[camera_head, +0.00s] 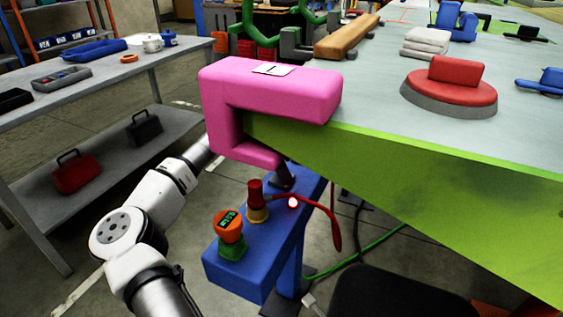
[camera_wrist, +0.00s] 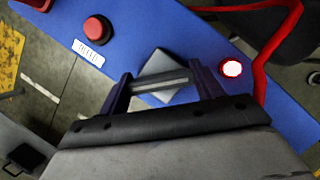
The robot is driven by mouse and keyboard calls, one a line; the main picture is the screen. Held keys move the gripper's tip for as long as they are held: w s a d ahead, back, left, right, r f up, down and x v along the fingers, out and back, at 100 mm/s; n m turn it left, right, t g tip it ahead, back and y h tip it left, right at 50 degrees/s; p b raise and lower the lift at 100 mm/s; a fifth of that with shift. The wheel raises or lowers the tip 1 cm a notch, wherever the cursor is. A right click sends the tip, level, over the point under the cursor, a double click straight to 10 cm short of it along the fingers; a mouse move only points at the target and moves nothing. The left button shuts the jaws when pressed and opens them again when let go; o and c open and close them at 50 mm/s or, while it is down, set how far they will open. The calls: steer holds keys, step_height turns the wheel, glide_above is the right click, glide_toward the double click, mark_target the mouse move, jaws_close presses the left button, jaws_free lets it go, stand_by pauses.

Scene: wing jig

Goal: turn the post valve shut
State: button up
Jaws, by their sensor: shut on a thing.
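The post valve shows in the wrist view as a grey bar-shaped handle (camera_wrist: 160,82) over a pale, square-looking plate (camera_wrist: 160,62) on the blue post top. My gripper (camera_wrist: 162,86) has one dark finger at each end of the bar and is shut on it. In the head view the pink clamp hides most of my wrist; a dark part of my gripper (camera_head: 285,177) shows below it at the blue post (camera_head: 238,275). The valve itself cannot be made out there. The plate looks turned diagonally to the post's edges.
Beside the valve are a red button (camera_head: 256,195) on a yellow base, a lit red lamp (camera_head: 293,202) and a red hose (camera_head: 330,218). An orange-and-green gauge (camera_head: 230,228) stands at the near end. The pink clamp (camera_head: 270,92) and green-edged table (camera_head: 430,178) overhang closely.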

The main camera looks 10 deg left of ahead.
steer(key=m+g+p, duration=0.1)
steer(key=m, duration=0.1)
steer(key=m+g+p, duration=0.1)
steer(key=m, duration=0.2)
steer(key=shift+r+m+h+p, duration=0.15)
steer(key=shift+m+h+p, duration=0.15)
steer(key=shift+h+p, duration=0.1)
steer(key=shift+m+g+p, duration=0.65)
steer(key=shift+m+g, duration=0.15)
steer(key=shift+m, duration=1)
steer(key=o, duration=1)
steer(key=p+v, duration=0.1)
steer(key=v, duration=1.2)
steer(key=shift+w+r, duration=0.1)
steer(key=shift+r, duration=0.2)
steer(key=shift+a, duration=0.1)
